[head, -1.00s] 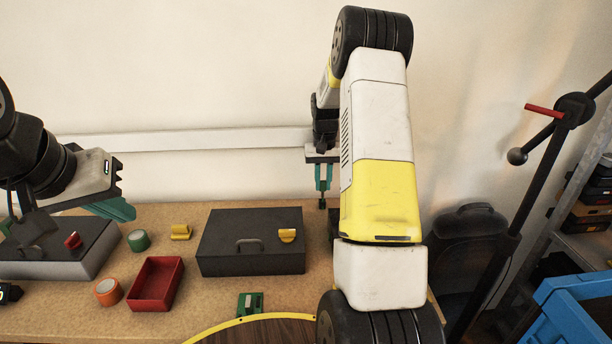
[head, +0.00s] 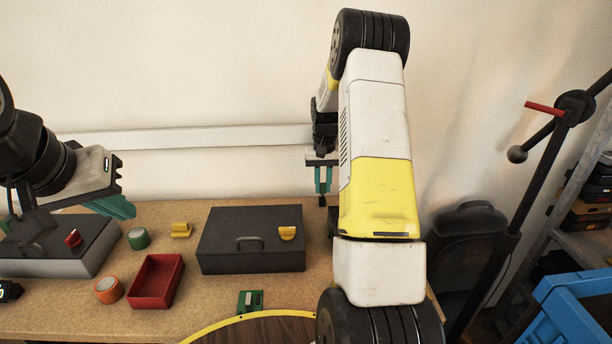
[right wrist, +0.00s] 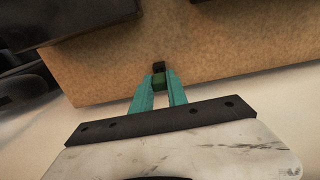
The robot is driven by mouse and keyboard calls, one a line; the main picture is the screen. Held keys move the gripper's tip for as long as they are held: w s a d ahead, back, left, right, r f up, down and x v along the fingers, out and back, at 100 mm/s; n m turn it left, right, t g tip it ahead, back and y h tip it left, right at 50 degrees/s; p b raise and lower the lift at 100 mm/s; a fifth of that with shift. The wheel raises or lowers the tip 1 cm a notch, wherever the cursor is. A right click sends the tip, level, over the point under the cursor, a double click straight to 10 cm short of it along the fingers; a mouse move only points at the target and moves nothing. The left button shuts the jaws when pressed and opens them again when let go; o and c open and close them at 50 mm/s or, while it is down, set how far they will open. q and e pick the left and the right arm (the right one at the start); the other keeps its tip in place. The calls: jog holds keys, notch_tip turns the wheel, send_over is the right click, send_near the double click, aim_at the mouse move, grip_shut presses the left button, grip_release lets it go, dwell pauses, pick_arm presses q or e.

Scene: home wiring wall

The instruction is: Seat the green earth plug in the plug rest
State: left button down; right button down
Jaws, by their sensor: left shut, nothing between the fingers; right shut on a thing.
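My right gripper (head: 322,180) points down above the back right part of the workbench, near the wall, partly beside my own arm. In the right wrist view its teal fingers (right wrist: 158,90) are shut on the green earth plug (right wrist: 158,80), whose dark end (right wrist: 158,66) sticks out past the fingertips. My left gripper (head: 122,207) is shut and empty over the left of the bench. A small green block with a pale part (head: 249,301) sits at the bench's front middle; I cannot tell whether it is the plug rest.
On the workbench (head: 200,290) are a black case (head: 222,258), a red tray (head: 137,298), orange tape (head: 108,290), green tape (head: 138,238), a yellow piece (head: 180,230) and a grey box with a dark top (head: 50,262). A blue crate (head: 565,315) stands at right.

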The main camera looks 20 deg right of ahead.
aim_at(323, 184)
jog(key=shift+f, duration=0.85)
jog(key=c, duration=1.2)
grip_release()
jog(key=shift+c, duration=0.2)
jog(key=shift+r, duration=0.15)
notch_tip(323, 184, up, 6)
jog(key=shift+r, duration=0.75)
